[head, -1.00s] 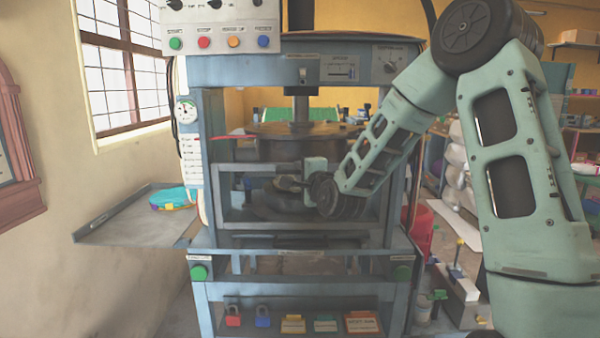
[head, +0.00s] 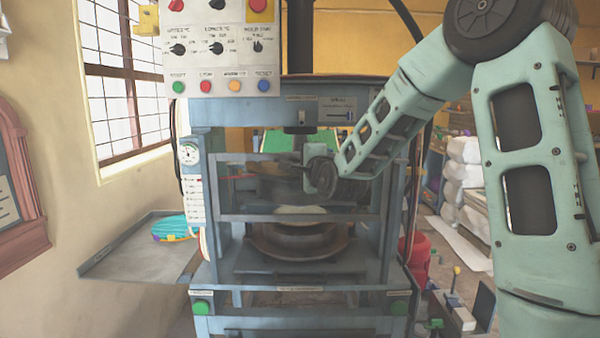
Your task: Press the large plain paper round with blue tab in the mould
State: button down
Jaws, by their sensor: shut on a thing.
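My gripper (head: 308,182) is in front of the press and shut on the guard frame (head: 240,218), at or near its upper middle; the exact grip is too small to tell. The guard spans the press opening, partly raised. Below and behind its lower bar is the round mould (head: 300,246) with a brown rim. A pale round (head: 297,210) shows above the mould, partly behind the guard bar. I cannot tell whether it is the paper round, and no blue tab is visible on it. The upper press parts are partly hidden by my arm and the guard.
A grey side shelf (head: 140,262) at left holds a stack of coloured rounds (head: 172,228). A control panel (head: 222,48) hangs above. Green buttons (head: 202,307) sit at the press's front corners. A red bucket (head: 415,262) stands at right.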

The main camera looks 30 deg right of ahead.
jog(key=shift+r+p, duration=0.65)
jog(key=shift+r, duration=1.2)
jog(key=c, duration=1.5)
grip_release()
